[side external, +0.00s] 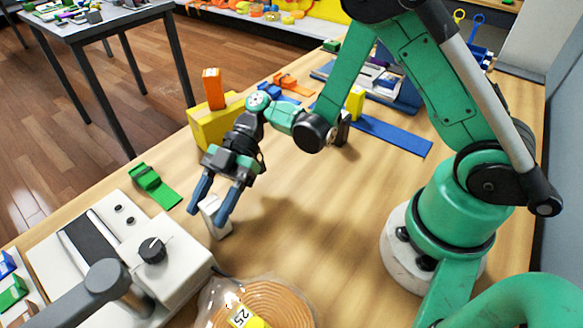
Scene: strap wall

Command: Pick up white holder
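The white holder (221,228) is a small white block-like piece standing on the wooden table. It is partly hidden behind one finger of my gripper. My gripper (208,211) points down at it with its blue fingers spread, one on the left and one in front at the right. The holder's visible part lies between and below the fingertips. I cannot tell whether either finger touches it.
A beige machine with a black knob (152,250) stands at the lower left. The table centre is clear.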

